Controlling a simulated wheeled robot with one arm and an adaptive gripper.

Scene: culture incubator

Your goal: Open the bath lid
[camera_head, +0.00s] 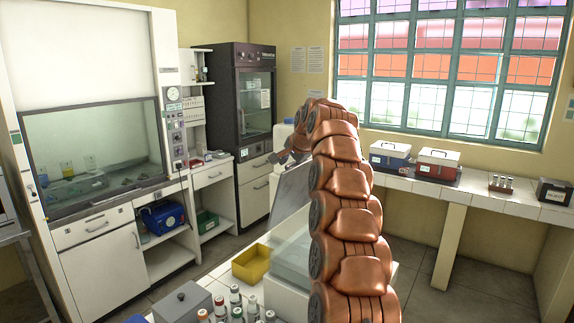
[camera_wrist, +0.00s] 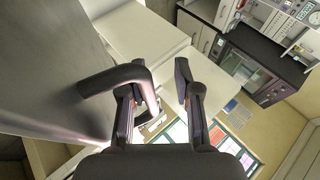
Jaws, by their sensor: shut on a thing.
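The bath (camera_head: 283,283) is a pale box on the near bench, partly hidden behind my arm. Its grey lid (camera_head: 290,193) stands raised and steeply tilted at the bath's far side, so the top of the bath shows. In the wrist view the lid (camera_wrist: 45,60) is a broad grey plate at the left, with a dark bar handle (camera_wrist: 112,78) standing off it. My gripper (camera_wrist: 160,92) is at this handle and shut on it; a gap shows between the fingers on the right side. In the head view my gripper (camera_head: 284,156) is near the lid's upper edge.
A yellow tray (camera_head: 250,266) lies left of the bath. A grey lidded box (camera_head: 183,301) and several capped bottles (camera_head: 236,297) stand at the near edge. A dark cabinet (camera_head: 240,110) and a fume hood (camera_head: 95,150) stand behind. Open floor lies between benches.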

